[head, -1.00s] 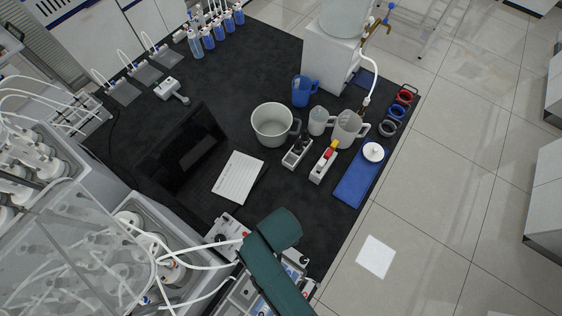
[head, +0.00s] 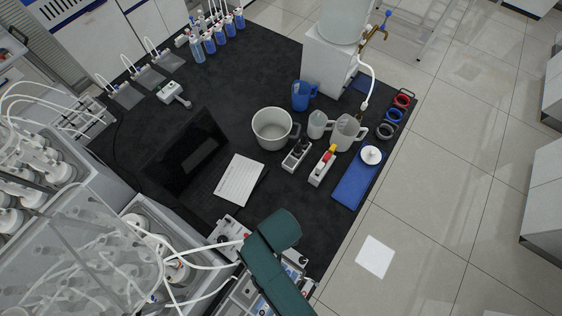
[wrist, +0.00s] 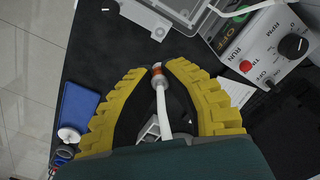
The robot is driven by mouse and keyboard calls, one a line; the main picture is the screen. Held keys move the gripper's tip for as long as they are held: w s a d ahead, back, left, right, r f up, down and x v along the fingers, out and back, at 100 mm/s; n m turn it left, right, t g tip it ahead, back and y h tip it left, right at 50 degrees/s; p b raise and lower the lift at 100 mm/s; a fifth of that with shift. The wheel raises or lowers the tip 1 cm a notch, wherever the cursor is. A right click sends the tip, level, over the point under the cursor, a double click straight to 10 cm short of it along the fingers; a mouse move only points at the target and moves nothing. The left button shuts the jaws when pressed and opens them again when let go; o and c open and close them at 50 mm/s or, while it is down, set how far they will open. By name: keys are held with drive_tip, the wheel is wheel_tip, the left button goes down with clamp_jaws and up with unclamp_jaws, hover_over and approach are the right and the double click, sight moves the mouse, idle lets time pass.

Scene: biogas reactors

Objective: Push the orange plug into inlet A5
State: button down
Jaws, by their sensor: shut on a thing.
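In the wrist view my gripper (wrist: 158,68), with yellow ribbed fingers, is shut on the orange plug (wrist: 157,72). The plug is small, and a white tube (wrist: 162,110) runs from it back between the fingers. The plug and fingertips are over the dark table surface, apart from the grey-white tray at the top. In the head view my green arm covers the gripper and the plug. I cannot make out inlet A5 or its label in either view.
White-lidded reactors (head: 40,165) with many tubes stand at the left of the head view. A control box (wrist: 262,50) with a red button and black knob is right of my gripper in the wrist view. A laptop (head: 190,150) and jugs (head: 347,132) stand on the black table.

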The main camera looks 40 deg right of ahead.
drive_tip(key=shift+r, duration=0.1)
drive_tip(key=shift+s, duration=0.1)
drive_tip(key=s+a, duration=0.7)
drive_tip(key=s, duration=0.2)
drive_tip(key=s+a, duration=0.7)
drive_tip(key=s, duration=0.3)
drive_tip(key=shift+s+a+p, duration=0.2)
drive_tip(key=shift+a+p, duration=0.05)
drive_tip(key=shift+p, duration=0.05)
idle(0.4)
drive_tip(key=shift+f+b, duration=3.65)
drive_tip(key=shift+f, duration=4.3)
drive_tip(key=shift+f+p, duration=0.3)
drive_tip(key=shift+p, duration=0.2)
drive_tip(key=shift+f, duration=0.45)
